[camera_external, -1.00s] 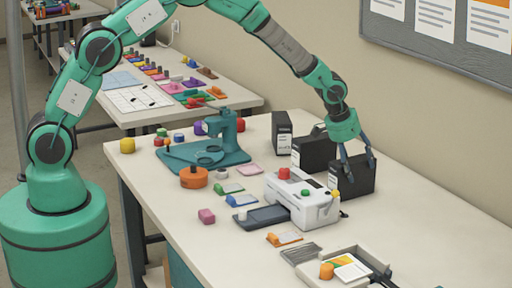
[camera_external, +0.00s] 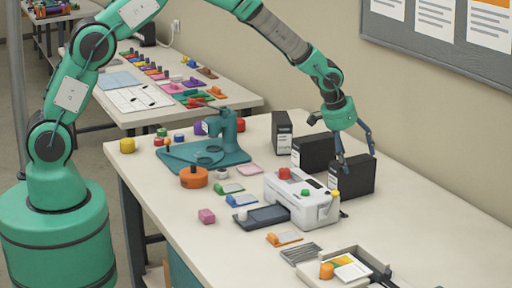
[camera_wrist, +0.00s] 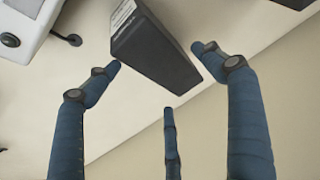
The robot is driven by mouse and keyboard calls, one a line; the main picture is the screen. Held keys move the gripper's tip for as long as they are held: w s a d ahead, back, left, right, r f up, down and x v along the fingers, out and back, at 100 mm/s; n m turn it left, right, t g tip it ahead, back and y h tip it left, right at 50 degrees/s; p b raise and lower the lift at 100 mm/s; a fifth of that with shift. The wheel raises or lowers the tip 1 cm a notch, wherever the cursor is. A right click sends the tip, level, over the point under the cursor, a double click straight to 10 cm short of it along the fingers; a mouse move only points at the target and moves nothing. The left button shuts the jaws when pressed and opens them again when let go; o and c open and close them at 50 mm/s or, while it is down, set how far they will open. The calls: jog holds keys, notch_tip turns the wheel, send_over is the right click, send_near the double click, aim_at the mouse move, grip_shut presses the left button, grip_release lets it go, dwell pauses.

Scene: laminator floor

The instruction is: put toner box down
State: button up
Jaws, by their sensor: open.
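A black box with a white label, likely the toner box (camera_external: 354,178), stands upright on the table behind the white machine. It also shows in the wrist view (camera_wrist: 155,50), ahead of my fingers. My gripper (camera_external: 345,148) is open just above the box, with its fingers spread wide. In the wrist view my open gripper (camera_wrist: 157,75) has a finger on each side of the box's image and a third below it. The fingers do not hold the box. Whether any finger still brushes it, I cannot tell.
Two similar black boxes (camera_external: 313,153) (camera_external: 282,133) stand farther back along the wall side. The white machine (camera_external: 305,203) is close in front of the box. A tray (camera_external: 315,279) lies at the front. The table right of the box is clear.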

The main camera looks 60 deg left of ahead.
jog(key=v, duration=0.8)
jog(key=shift+p, duration=0.4)
jog(key=shift+r, duration=0.1)
jog(key=s+a+r, duration=0.4)
jog(key=s+r, duration=0.7)
jog(key=s+a+r, duration=0.4)
jog(key=s+r, duration=0.7)
jog(key=s, duration=0.1)
jog(key=s+a+r, duration=0.1)
jog(key=s+a, duration=0.1)
jog(key=s, duration=1.4)
jog(key=s+a+r+t, duration=0.1)
jog(key=s+a, duration=0.1)
jog(key=s, duration=1.3)
jog(key=shift+s+r, duration=0.25)
jog(key=shift+s, duration=0.1)
jog(key=shift+a, duration=0.1)
dwell(0.9)
